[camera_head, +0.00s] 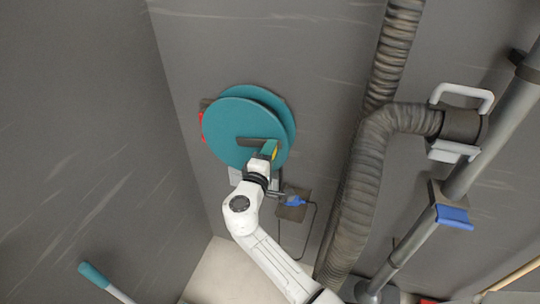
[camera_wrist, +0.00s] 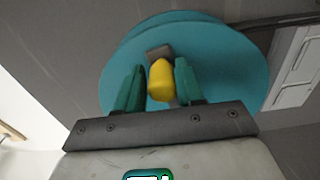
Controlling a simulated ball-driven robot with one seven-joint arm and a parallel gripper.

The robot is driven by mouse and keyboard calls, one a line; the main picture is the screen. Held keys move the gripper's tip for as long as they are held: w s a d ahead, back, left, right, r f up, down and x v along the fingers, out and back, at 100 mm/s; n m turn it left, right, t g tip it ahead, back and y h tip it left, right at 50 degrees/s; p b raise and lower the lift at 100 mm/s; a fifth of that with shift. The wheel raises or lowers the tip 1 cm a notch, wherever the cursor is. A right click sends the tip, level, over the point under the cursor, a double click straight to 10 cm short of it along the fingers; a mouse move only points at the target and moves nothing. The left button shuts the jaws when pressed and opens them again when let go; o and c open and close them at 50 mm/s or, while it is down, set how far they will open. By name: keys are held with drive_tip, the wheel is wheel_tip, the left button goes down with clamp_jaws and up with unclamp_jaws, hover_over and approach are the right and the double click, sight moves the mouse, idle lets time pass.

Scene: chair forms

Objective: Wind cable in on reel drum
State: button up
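The teal reel drum (camera_head: 228,125) is mounted on the grey wall, left of centre in the head view. It also fills the upper middle of the wrist view (camera_wrist: 235,65). A dark crank bar (camera_head: 250,141) crosses its face. A yellow knob (camera_wrist: 160,82) stands out from the reel and is partly hidden in the head view. A thin black cable (camera_head: 314,225) hangs in a loop beside a blue plug (camera_head: 293,201), below right of the reel.
A thick ribbed hose (camera_head: 358,190) runs down the wall right of the reel. Grey pipes (camera_head: 495,140) with a white handle (camera_head: 462,92) and a blue clamp (camera_head: 455,216) lie further right. A teal-tipped white rod (camera_head: 95,275) is at bottom left. The left wall is bare.

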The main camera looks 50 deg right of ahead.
drive_tip(key=shift+f, duration=0.1)
drive_tip(key=shift+w+a+r+p, duration=0.1)
drive_tip(key=shift+w+r+p, duration=0.25)
drive_tip(key=shift+r, duration=0.4)
drive_tip(key=shift+w+a+r+p, duration=0.1)
drive_tip(key=shift+w+r+p, duration=0.15)
drive_tip(key=shift+r, duration=0.45)
drive_tip(key=shift+w+a+r+p, duration=0.1)
drive_tip(key=shift+w+r+p, duration=0.25)
drive_tip(key=shift+r, duration=0.4)
drive_tip(key=shift+s, duration=0.1)
drive_tip(key=shift+w+a+r, duration=0.3)
drive_tip(key=shift+w+r, duration=0.45)
drive_tip(key=shift+w, duration=0.1)
drive_tip(key=shift+w+a+r, duration=0.3)
drive_tip(key=shift+w+r, duration=0.45)
drive_tip(key=shift+w, duration=0.05)
drive_tip(key=w, duration=0.1)
drive_tip(key=w+b, duration=0.1)
drive_tip(key=w+a+b, duration=0.1)
drive_tip(key=shift+w+a+r, duration=0.1)
drive_tip(key=shift+w+r, duration=0.05)
drive_tip(key=shift+r, duration=0.2)
drive_tip(key=shift+w+a+r, duration=0.15)
drive_tip(key=shift+w+r, duration=0.15)
drive_tip(key=shift+w, duration=0.15)
